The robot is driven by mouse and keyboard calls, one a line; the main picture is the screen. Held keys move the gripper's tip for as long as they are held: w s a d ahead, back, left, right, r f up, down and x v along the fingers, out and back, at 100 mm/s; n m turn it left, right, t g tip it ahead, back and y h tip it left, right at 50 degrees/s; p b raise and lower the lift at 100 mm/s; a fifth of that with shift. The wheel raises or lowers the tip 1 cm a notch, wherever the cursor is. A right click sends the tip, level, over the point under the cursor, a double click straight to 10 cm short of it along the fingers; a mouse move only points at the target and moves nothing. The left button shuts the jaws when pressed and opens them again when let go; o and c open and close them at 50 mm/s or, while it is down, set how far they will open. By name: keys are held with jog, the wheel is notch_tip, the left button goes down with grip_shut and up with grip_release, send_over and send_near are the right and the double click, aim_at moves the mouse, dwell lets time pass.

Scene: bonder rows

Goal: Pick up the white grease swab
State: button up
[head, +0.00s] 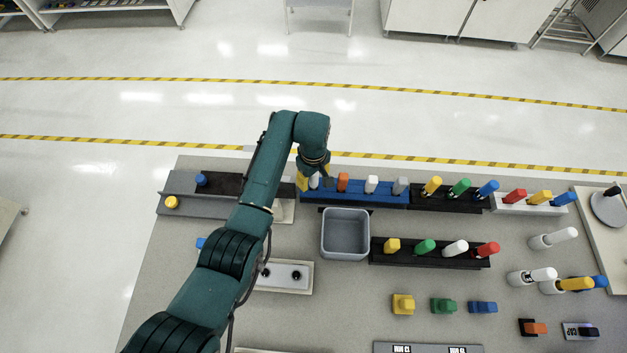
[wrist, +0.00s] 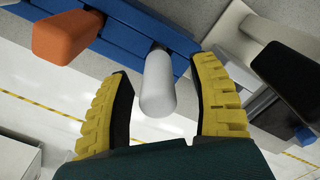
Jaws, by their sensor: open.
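A white cylindrical swab (wrist: 158,88) stands in the blue rack (wrist: 150,22) and lies between the open fingers of my gripper (wrist: 164,70) in the wrist view. Clear gaps show on both sides of it, so neither finger appears to touch it. In the head view my gripper (head: 315,180) is at the left end of the blue rack (head: 360,197), with the white swab (head: 314,181) partly hidden by it. An orange-handled piece (head: 343,182) stands beside it in the same rack. Another white piece (head: 371,184) stands further right.
A grey bin (head: 345,236) stands just in front of the blue rack. A black rack (head: 430,253) with several coloured pieces is right of the bin. A grey-and-black fixture (head: 215,190) lies left of my gripper.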

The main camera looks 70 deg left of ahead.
jog(key=shift+w+f, duration=0.1)
jog(key=shift+f, duration=0.15)
grip_shut()
jog(key=shift+r, duration=0.15)
